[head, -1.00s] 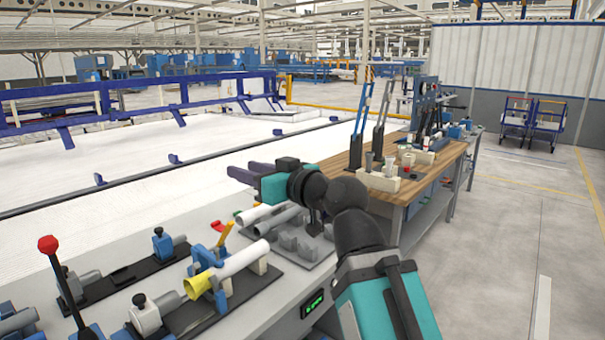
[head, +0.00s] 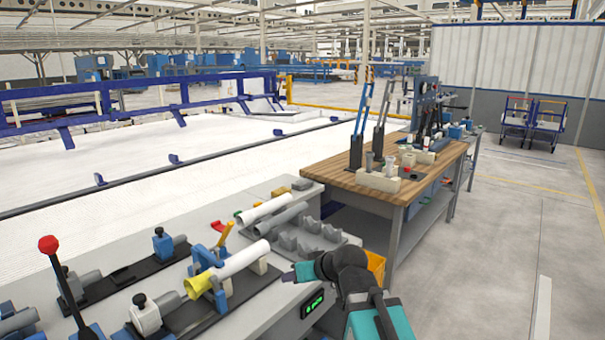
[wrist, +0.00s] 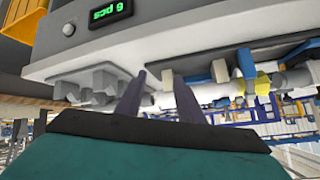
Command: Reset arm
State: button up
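My gripper (head: 288,277) is small and partly hidden in the head view, low beside the front right edge of the grey bench (head: 230,330). In the wrist view my gripper (wrist: 154,80) shows two dark fingers standing apart with nothing held between them. My teal and black arm is folded at the lower middle of the head view. A white pipe with a yellow end (head: 240,260) lies in a blue clamp on the bench.
A green display (head: 313,304) is on the bench front. A yellow bin (head: 376,266) is right of my arm. A wooden table (head: 425,175) with fittings stands behind. A red-knobbed lever (head: 48,244) stands at left.

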jog(key=s+d+f+m+g+h, duration=0.25)
jog(key=s+d+f, duration=0.3)
jog(key=f, duration=0.65)
jog(key=s+d+f+m+g+h, duration=0.1)
jog(key=s+d+f+g+h, duration=0.15)
jog(key=s+d+f, duration=0.65)
jog(key=s+d+f+m+g+h, duration=0.1)
jog(key=d+f+g, duration=0.25)
jog(key=f, duration=1.05)
jog(key=s+f+g+p, duration=0.1)
jog(key=s+f+g, duration=0.1)
jog(key=s+f, duration=0.6)
jog(key=s+f+g+p, duration=0.1)
jog(key=s+f, duration=0.7)
jog(key=s, duration=0.9)
jog(key=shift+d+f+g, duration=0.3)
jog(key=shift+f+g, duration=0.05)
jog(key=shift+g, duration=0.5)
